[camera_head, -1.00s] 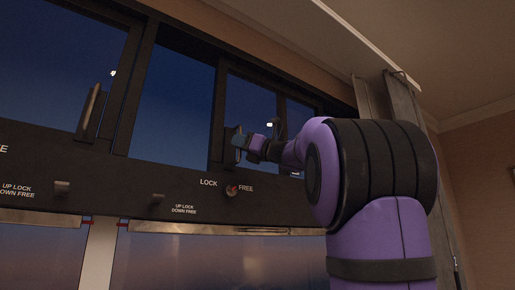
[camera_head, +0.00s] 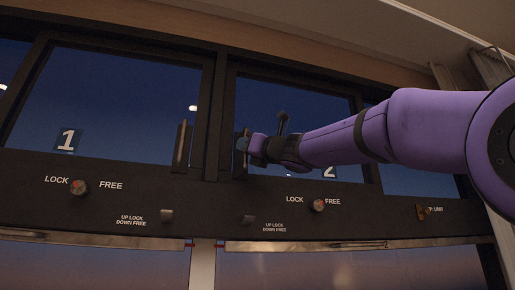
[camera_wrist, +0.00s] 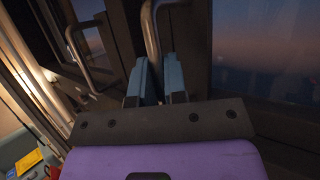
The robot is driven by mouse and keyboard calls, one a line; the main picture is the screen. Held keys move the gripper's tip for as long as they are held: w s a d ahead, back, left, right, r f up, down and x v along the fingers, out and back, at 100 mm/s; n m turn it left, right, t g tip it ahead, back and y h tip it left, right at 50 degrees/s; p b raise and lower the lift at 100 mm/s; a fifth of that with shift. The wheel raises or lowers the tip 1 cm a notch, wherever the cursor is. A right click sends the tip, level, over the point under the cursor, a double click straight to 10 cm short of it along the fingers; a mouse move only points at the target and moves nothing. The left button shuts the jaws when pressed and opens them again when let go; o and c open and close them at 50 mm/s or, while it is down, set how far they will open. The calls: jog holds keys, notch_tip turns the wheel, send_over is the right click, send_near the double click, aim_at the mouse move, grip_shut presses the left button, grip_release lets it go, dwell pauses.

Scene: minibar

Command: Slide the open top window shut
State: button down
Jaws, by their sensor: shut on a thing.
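The top window (camera_head: 295,105) marked 2 is a dark sliding pane in a black frame. Its left edge stands close beside the centre post (camera_head: 214,110), and no wide gap shows between them. Its upright handle shows in the wrist view (camera_wrist: 152,30) as a metal bar running between my fingers. My gripper (camera_head: 242,146) is at that handle, at the pane's left edge. The wrist view shows my gripper's blue-grey fingers (camera_wrist: 158,78) shut on the handle. The gripper and arm hide part of the handle and pane.
To the left is another top window (camera_head: 110,100) marked 1, with its own handle (camera_head: 182,146). Below runs a black panel with LOCK/FREE knobs (camera_head: 319,205) and small latches (camera_head: 167,215). Lower panes are underneath. A second metal handle (camera_wrist: 75,45) shows at left in the wrist view.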

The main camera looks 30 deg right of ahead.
jog(key=shift+a, duration=0.25)
jog(key=c, duration=1.2)
grip_release()
jog(key=shift+w+a, duration=0.15)
jog(key=shift+s+d, duration=0.2)
jog(key=v, duration=1)
jog(key=shift+s+f, duration=0.2)
jog(key=shift+f, duration=0.05)
